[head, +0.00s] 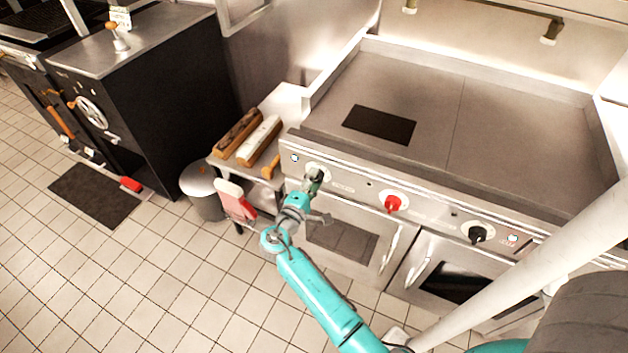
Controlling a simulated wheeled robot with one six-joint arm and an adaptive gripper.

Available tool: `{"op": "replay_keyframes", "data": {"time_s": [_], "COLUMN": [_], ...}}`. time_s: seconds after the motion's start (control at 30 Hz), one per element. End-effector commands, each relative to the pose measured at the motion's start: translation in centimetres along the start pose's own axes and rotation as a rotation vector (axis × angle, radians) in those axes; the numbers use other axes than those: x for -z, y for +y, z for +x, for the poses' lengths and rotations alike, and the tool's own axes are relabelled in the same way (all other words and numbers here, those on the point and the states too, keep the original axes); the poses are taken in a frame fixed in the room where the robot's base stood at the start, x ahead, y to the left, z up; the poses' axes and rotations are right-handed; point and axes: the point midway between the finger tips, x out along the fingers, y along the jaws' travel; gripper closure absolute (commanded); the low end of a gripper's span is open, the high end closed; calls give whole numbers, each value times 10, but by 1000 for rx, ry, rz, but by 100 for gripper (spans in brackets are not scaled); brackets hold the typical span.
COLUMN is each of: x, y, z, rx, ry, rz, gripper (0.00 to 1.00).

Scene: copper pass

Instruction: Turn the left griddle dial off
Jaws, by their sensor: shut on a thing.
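The griddle (520,115) stands at the centre right, with a row of dials along its front panel. My gripper (314,182) is at the left dial (317,172), shut on it; the fingers and wrist hide most of the dial, so its pointer setting cannot be read. The middle dial (393,203) is red and the right dial (477,234) is black; both stand clear of my gripper. A small dark slab (379,125) lies on the griddle plate.
A side table (283,101) with wrapped logs (259,140) is left of the griddle. A bin (201,182) and a red-and-white hanging item (235,200) are near my wrist. Oven doors with handles (390,250) lie below the dials. The tiled floor at front left is open.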

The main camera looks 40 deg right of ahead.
Motion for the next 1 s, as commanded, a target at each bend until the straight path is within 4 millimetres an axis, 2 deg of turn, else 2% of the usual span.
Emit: {"op": "replay_keyframes", "data": {"time_s": [0.6, 1.0], "x": [1, 2], "y": [1, 2], "z": [0, 0], "rx": [0, -1], "ry": [2, 3], "rz": [-575, -833], "gripper": [89, 89]}}
